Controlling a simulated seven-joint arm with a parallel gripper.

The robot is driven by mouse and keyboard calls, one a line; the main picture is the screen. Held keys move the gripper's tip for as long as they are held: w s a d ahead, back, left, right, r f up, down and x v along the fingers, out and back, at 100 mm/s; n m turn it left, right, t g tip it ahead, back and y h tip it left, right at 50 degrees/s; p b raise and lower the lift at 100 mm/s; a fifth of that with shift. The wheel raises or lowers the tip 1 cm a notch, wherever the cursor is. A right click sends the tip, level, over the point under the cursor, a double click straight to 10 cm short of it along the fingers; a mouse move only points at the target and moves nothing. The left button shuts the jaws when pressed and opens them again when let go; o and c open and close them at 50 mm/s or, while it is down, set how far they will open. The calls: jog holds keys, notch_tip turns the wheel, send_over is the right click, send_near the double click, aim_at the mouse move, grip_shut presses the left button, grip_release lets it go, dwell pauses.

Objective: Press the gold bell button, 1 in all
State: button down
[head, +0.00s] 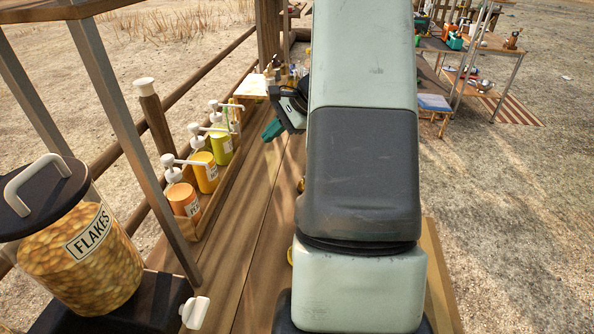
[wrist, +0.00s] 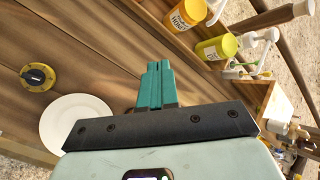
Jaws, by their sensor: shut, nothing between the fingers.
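My gripper (head: 272,131) shows as teal fingertips left of my arm in the head view, above the wooden counter. In the wrist view my gripper (wrist: 154,68) has its teal fingers together with nothing between them. A round gold disc with a black, knob-like centre (wrist: 38,77) lies on the planks left of the fingers, apart from them. I cannot tell whether it is the bell button. In the head view, small gold edges (head: 301,185) peep out beside my arm, which hides most of them.
A white plate (wrist: 77,122) lies near the gold disc. Pump bottles, orange (head: 184,199) and yellow-green (head: 221,147), stand in a wooden tray along the counter's left side. A flakes jar (head: 80,262) stands at front left. Bare planks (head: 245,235) lie between tray and arm.

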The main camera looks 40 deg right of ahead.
jog(key=d+f+m+t+h, duration=0.1)
jog(key=d+f+m+t, duration=0.1)
jog(key=d+f+m, duration=0.2)
jog(key=d+f, duration=0.3)
jog(key=d, duration=0.5)
jog(key=shift+s+d+f+m+t+h, duration=0.25)
jog(key=shift+f+m+t+h, duration=0.05)
jog(key=shift+f+m+h, duration=0.1)
jog(key=shift+f, duration=0.1)
jog(key=shift+f, duration=4.3)
jog(key=shift+f, duration=0.1)
jog(key=shift+f, duration=0.35)
jog(key=shift+f, duration=0.5)
jog(key=shift+r, duration=0.95)
